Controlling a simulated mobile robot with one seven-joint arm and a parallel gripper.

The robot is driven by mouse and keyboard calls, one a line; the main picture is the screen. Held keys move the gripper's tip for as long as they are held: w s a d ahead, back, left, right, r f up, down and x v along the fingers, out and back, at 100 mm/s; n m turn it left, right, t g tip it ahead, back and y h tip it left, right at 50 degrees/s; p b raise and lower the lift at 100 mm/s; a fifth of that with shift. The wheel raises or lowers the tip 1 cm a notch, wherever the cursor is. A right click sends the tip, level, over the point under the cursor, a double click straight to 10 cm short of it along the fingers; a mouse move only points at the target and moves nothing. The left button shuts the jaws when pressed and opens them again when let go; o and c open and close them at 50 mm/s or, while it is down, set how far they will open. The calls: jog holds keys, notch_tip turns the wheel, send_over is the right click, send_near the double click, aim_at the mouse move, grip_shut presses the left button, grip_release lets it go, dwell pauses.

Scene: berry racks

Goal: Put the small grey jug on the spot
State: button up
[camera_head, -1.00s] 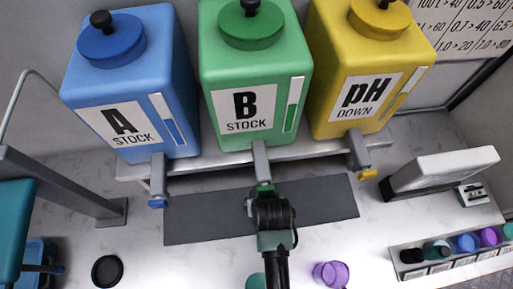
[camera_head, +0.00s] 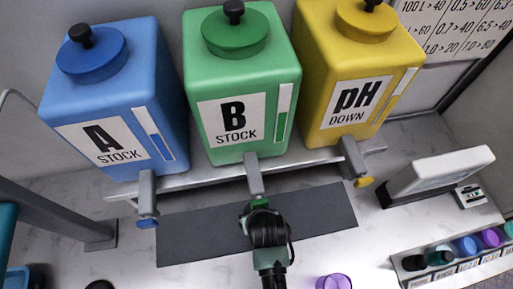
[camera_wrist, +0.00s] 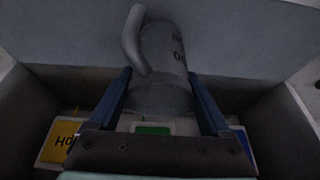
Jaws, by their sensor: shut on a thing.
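The small grey jug (camera_wrist: 165,55) shows in the wrist view between the two blue fingers of my gripper (camera_wrist: 160,80). It has a curved handle on its left and dark marks on its side. My gripper is shut on it. In the head view my wrist (camera_head: 268,230) is over the dark grey mat, just below the green tap of the B tank (camera_head: 254,180); the arm hides the jug there. I cannot make out a marked spot in either view.
Tanks A (camera_head: 115,110), B (camera_head: 240,90) and pH Down (camera_head: 355,75) stand on a shelf above the dark mat (camera_head: 200,235). A purple cup (camera_head: 334,282) is at the front. A rack of coloured cups (camera_head: 450,270) and a white device (camera_head: 440,172) are at right.

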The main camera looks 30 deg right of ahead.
jog(key=shift+f, duration=0.25)
jog(key=o, duration=1.2)
jog(key=shift+c, duration=0.2)
jog(key=shift+s+r, duration=0.15)
jog(key=shift+r, duration=0.25)
jog(key=s+a+r+b, duration=0.1)
jog(key=s+r+b, duration=0.1)
jog(key=s, duration=0.4)
jog(key=s+a+r+b, duration=0.1)
jog(key=s+a, duration=0.1)
jog(key=s, duration=0.5)
jog(key=shift+a+r+b, duration=0.2)
jog(key=shift+r+b, duration=0.15)
jog(key=shift+r, duration=0.05)
jog(key=shift+s, duration=0.1)
